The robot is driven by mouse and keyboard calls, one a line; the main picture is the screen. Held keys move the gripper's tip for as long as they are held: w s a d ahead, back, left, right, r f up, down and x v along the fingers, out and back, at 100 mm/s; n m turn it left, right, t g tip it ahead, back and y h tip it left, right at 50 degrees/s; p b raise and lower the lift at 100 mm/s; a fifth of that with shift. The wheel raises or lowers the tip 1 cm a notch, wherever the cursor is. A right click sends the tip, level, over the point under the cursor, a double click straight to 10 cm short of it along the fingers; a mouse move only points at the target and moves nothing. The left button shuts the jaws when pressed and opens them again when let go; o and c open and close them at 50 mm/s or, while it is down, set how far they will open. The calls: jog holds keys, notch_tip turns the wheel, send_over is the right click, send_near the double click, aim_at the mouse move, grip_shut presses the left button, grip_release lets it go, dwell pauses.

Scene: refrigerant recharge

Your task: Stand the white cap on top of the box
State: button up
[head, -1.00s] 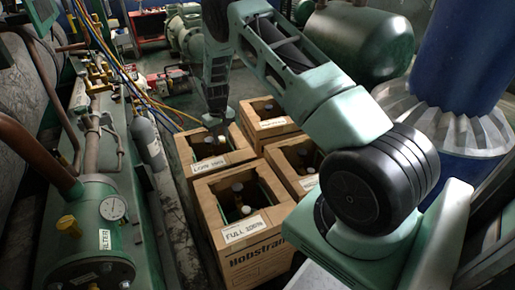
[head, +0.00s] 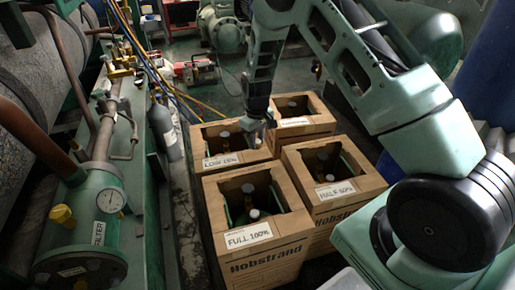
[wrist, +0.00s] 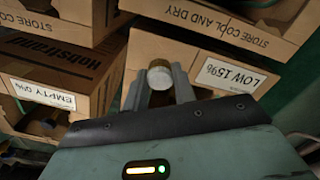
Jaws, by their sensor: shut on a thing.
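In the wrist view, a small round white cap (wrist: 159,78) with a brass-coloured rim sits between the two fingers of my gripper (wrist: 159,88). My gripper is shut on it. In the head view, my gripper (head: 261,128) is at the right side of the open cardboard box labelled LOW 15% (head: 221,161), near its top edge; the held cap is not clear there. The wrist view shows that box's label (wrist: 228,72) right of the cap. I cannot tell the height of the cap above the boxes.
Close by stand open cardboard boxes labelled FULL 100% (head: 262,250) and HALF 50% (head: 340,205), with capped bottles inside. Another box (head: 316,124) is behind; the wrist view shows an EMPTY 0% label (wrist: 41,94). A grey cylinder (head: 165,133) and green machinery stand left.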

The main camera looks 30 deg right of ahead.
aim_at(257, 141)
jog(key=shift+f+b, duration=0.3)
jog(key=shift+f, duration=1.1)
jog(key=shift+f, duration=0.1)
jog(key=o, duration=0.9)
jog(key=shift+o, duration=0.2)
